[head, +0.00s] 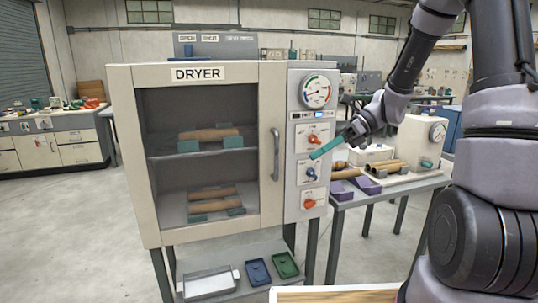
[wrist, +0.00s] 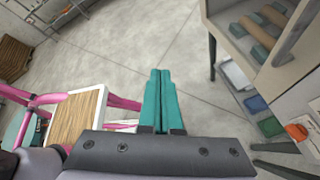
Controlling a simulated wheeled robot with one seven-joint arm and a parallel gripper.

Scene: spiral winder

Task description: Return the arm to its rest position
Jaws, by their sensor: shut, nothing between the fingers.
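My gripper (head: 326,147) is in front of the dryer's control panel in the head view, its teal fingers pointing down and left near the knobs. I cannot tell whether they touch the panel in the head view. In the wrist view my gripper (wrist: 159,72) has its two teal fingers together with nothing between them, over open floor. My arm (head: 410,65) reaches in from the right side of the head view. The dryer (head: 120,120) has its glass door closed, with brown tubes (head: 210,133) on teal supports on its shelves.
The control panel (head: 306,135) has a gauge and several knobs. A shelf (head: 262,252) under the dryer holds a white tray (head: 207,283) and blue and green trays. A side table (head: 385,189) stands right of the dryer. A wooden-topped piece (wrist: 80,125) with pink bars is near my gripper.

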